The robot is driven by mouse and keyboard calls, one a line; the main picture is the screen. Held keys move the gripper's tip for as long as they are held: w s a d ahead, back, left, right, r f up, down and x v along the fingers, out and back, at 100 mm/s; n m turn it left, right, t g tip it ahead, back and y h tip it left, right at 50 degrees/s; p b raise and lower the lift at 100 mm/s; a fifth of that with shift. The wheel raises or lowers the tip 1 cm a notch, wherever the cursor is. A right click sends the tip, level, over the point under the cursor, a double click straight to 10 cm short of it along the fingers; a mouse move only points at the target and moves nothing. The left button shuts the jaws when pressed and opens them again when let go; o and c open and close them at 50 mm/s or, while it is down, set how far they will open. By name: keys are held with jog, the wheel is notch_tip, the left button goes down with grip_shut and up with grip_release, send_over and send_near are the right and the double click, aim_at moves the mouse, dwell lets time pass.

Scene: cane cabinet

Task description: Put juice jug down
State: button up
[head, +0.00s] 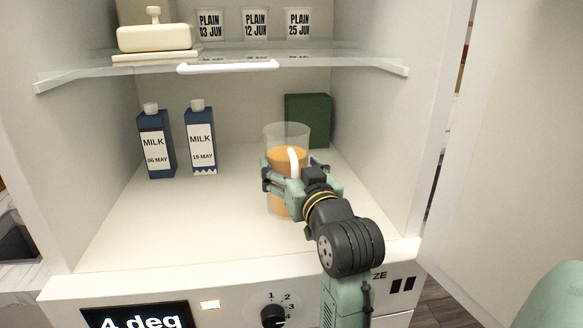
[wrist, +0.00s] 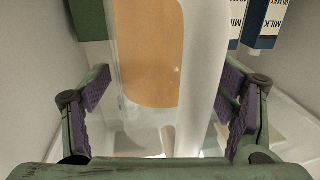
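The juice jug (head: 288,139), clear with orange juice inside and a white handle, stands upright on the fridge floor (head: 190,225); its base is partly hidden by my gripper. My gripper (head: 283,178) is at the jug's near side with its fingers apart. In the wrist view, the jug's handle (wrist: 195,75) and juice-filled body (wrist: 148,55) lie between the open fingers (wrist: 165,95). Gaps show between the purple finger pads and the handle, so the gripper does not clasp it.
Two blue milk cartons (head: 156,145) (head: 201,140) stand at the back left. A dark green box (head: 309,120) is behind the jug. A glass shelf (head: 225,62) above holds a butter dish (head: 155,38) and several yogurt cups (head: 255,25). The front left floor is clear.

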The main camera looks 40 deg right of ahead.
jog(key=o, duration=0.4)
jog(key=shift+c, duration=0.2)
jog(key=b+v, duration=0.2)
jog(key=v, duration=1)
jog(key=shift+r, duration=0.15)
